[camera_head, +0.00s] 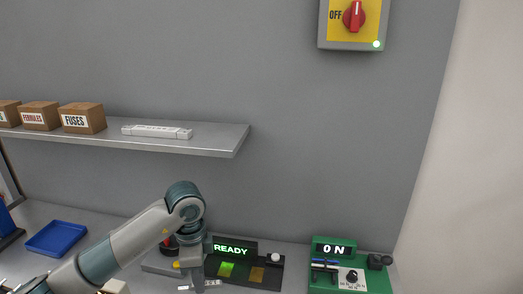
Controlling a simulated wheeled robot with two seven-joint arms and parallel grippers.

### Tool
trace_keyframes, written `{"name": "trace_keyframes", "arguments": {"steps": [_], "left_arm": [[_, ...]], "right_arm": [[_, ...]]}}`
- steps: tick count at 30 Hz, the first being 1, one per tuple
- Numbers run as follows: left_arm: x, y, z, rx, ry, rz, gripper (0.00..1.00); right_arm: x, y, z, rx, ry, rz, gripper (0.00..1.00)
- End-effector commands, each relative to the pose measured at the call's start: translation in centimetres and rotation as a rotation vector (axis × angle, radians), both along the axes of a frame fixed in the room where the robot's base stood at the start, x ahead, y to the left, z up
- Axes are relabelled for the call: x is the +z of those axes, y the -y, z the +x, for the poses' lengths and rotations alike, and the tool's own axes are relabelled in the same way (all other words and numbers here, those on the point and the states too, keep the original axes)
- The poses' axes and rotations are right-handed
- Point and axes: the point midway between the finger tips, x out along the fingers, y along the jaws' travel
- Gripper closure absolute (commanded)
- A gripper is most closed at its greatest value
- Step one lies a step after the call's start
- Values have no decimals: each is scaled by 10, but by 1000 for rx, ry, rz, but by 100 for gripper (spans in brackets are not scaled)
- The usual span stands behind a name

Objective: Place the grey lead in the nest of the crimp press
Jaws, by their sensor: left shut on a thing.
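My left gripper (198,286) points down at the bottom of the view, in front of a black unit with a lit READY display (231,249). It is shut on a small pale grey piece (212,284) that shows beside the fingers. This may be the grey lead, but it is too small to tell. The black unit bears a green pad, a brown pad and a white knob. I cannot tell for certain which unit is the crimp press or where its nest is; my arm hides part of the bench there. My right gripper is not in view.
A green unit (322,281) with an ON display stands on the right. A blue tray (57,238) lies at the left. A shelf (215,142) with boxes, including FUSES (82,117), overhangs the bench. A switch box (331,44) is on the wall.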

Motion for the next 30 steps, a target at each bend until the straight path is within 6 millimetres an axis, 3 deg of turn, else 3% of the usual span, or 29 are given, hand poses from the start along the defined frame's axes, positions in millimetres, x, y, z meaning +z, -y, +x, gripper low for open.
{"name": "trace_keyframes", "arguments": {"steps": [8, 30], "left_arm": [[6, -1, 0, -231, 8, 1, 100], [30, -1, -7, -1322, 30, 18, 100]], "right_arm": [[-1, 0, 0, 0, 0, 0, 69], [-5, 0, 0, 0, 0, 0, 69]]}}
